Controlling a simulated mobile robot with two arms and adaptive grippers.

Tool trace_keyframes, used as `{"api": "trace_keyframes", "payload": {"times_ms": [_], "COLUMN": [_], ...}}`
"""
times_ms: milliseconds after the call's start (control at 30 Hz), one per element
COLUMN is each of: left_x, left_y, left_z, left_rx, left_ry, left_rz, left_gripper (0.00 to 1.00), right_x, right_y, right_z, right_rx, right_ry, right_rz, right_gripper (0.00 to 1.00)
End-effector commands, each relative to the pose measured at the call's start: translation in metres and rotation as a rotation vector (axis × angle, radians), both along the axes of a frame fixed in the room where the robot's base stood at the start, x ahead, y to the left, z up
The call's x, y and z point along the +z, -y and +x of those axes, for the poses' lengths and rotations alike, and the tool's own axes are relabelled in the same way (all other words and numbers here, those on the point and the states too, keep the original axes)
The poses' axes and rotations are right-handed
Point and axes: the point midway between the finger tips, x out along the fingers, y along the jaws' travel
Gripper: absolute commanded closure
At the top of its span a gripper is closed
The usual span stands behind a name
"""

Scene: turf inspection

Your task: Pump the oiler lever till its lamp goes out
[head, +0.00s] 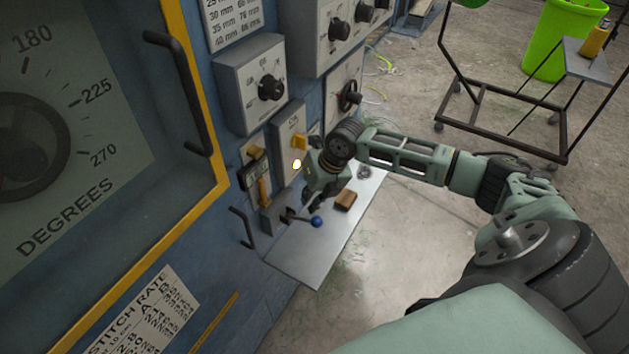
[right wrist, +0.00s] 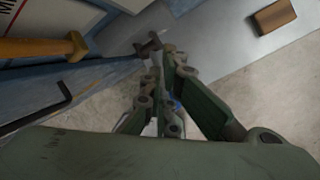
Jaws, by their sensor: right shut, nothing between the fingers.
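The oiler lever (head: 302,218) is a short dark rod ending in a blue ball knob (head: 316,222). It sticks out from a grey block low on the blue machine, above a metal shelf. A lamp (head: 296,163) glows pale yellow on the panel above it. My right gripper (head: 311,202) is shut and empty, pointing down just above the lever and knob; I cannot tell whether it touches them. In the right wrist view, a little of the blue knob (right wrist: 173,103) shows between the green fingers, which hide the rest. My left gripper is out of view.
A brown block (head: 345,200) lies on the metal shelf (head: 318,258). A yellow handle (head: 264,191) and a black bar handle (head: 243,228) stand out from the machine left of the lever. The floor right of the shelf is open; a cart frame (head: 500,128) stands farther back.

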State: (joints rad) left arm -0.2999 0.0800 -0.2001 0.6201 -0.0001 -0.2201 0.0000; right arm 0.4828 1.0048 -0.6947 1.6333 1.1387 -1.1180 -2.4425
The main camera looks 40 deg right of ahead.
Motion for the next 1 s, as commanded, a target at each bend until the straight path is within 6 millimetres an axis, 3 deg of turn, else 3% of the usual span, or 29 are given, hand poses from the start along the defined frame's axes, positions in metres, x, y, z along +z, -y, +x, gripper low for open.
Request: {"api": "trace_keyframes", "payload": {"times_ms": [1000], "left_x": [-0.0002], "left_y": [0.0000], "left_z": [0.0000], "left_rx": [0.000], "left_ry": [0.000], "left_rz": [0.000], "left_gripper": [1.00], "right_x": [-0.0076], "right_y": [0.0013], "right_z": [-0.0035], "right_rx": [0.000], "right_ry": [0.000], "right_rz": [0.000], "right_gripper": [1.00]}}
